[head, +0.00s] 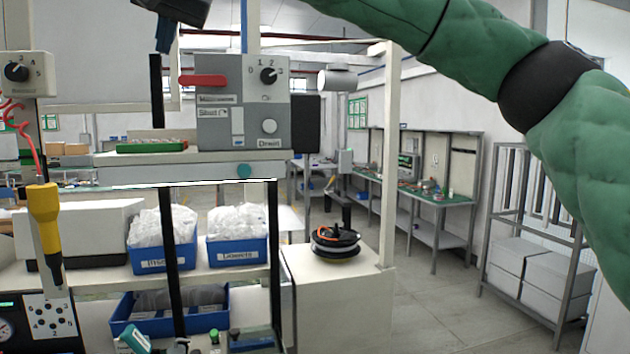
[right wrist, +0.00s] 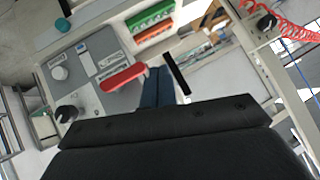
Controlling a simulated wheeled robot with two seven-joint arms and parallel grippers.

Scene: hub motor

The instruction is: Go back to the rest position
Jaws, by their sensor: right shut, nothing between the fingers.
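My right gripper (head: 165,40) is high at the top left of the head view, with the green sleeve of my right arm reaching across from the right. Its blue fingers are together and hold nothing. In the right wrist view the shut blue fingers (right wrist: 156,86) point toward the grey control box, just beside the red lever (right wrist: 123,78) in the picture. In the head view the grey control box (head: 214,130) stands below and right of the fingers, and its red lever (head: 203,80) lies level. A gap shows between fingers and lever. My left gripper is not in view.
Blue bins (head: 237,252) with bagged parts stand on the shelf below. A yellow tool (head: 45,215) hangs from a red coiled cord at left. A black wheel-like part (head: 335,240) sits on a white cabinet. Open floor lies to the right.

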